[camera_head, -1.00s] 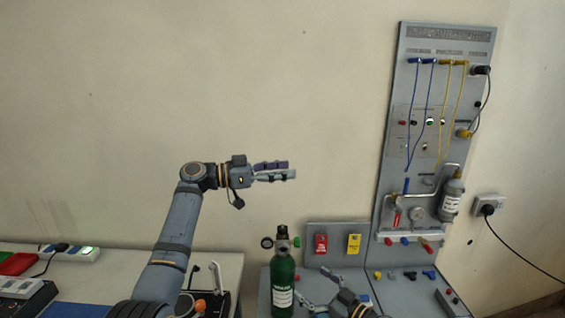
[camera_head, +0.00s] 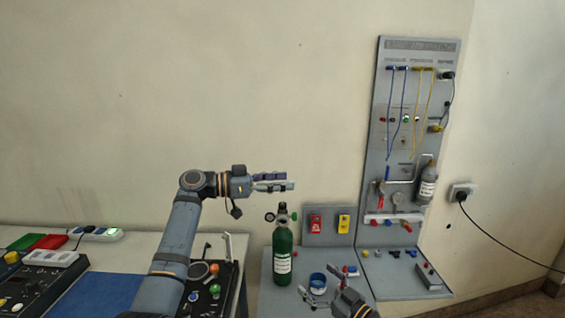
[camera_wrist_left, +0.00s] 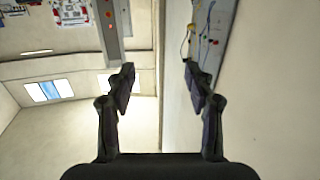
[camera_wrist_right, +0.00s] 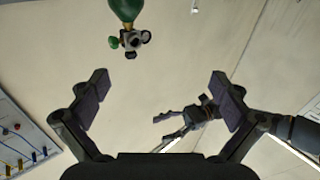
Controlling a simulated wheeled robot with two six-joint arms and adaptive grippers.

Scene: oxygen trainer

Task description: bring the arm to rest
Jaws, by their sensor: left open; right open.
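My left gripper (camera_head: 272,182) is raised in front of the wall, above the green bottle, pointing right. Its two fingers stand apart in the left wrist view (camera_wrist_left: 160,85), with nothing between them. My right gripper (camera_head: 330,283) is low in the head view, just right of the green bottle. Its fingers are spread and empty in the right wrist view (camera_wrist_right: 165,90). The green bottle (camera_head: 283,255) stands upright, with a valve on top; its valve end also shows at the top of the right wrist view (camera_wrist_right: 128,12), apart from the fingers.
A grey trainer panel (camera_head: 375,150) with blue and yellow hoses and a grey cylinder (camera_head: 427,187) stands at right. A blue ring-like item (camera_head: 317,282) lies beside my right gripper. Red (camera_head: 315,224) and yellow (camera_head: 344,223) tags hang behind. A control box (camera_head: 212,292) sits left of the bottle.

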